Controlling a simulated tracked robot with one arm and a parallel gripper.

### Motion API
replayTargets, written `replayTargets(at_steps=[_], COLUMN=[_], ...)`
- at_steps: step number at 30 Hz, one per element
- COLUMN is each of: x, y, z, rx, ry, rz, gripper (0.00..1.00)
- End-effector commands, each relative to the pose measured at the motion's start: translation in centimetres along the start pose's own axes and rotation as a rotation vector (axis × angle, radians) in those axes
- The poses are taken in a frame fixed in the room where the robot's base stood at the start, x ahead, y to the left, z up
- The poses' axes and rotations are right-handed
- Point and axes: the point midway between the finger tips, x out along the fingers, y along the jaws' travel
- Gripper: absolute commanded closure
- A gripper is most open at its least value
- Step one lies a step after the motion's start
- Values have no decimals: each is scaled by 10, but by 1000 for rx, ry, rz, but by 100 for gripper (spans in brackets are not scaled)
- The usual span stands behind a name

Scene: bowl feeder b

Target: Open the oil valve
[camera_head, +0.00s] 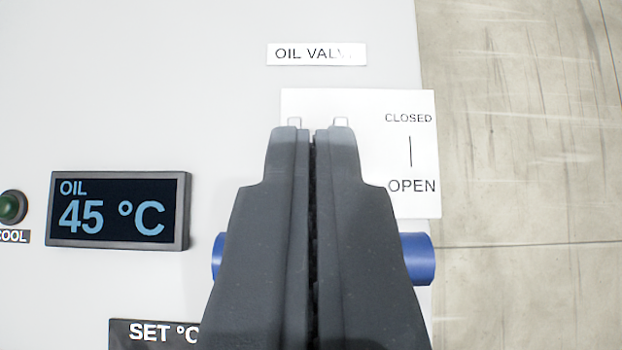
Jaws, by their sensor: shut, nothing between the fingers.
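The oil valve label (312,54) is at the top of the grey panel. Below it is a white plate (410,155) marked CLOSED above OPEN, with a short line between the words. A blue bar (416,259), likely the valve handle, lies level across the picture, below the word OPEN. Its two ends show on either side of my gripper (318,130), and its middle is hidden behind it. My gripper is shut and empty, its tips over the left part of the white plate. I cannot tell whether it touches the plate or the bar.
An oil display (120,210) reading 45 °C is on the panel at the left. A round green button or lamp (12,207) labelled COOL is at the left edge. A SET °C label (155,333) is at the bottom. The panel ends at the right, with streaked floor (530,130) beyond.

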Motion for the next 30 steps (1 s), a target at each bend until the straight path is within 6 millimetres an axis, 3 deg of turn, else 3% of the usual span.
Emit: replayTargets(at_steps=[12,30], x=[-8,-7], y=[1,0], z=[26,39], rx=[1,1], ry=[-3,-28], rz=[0,-5], gripper=[100,100])
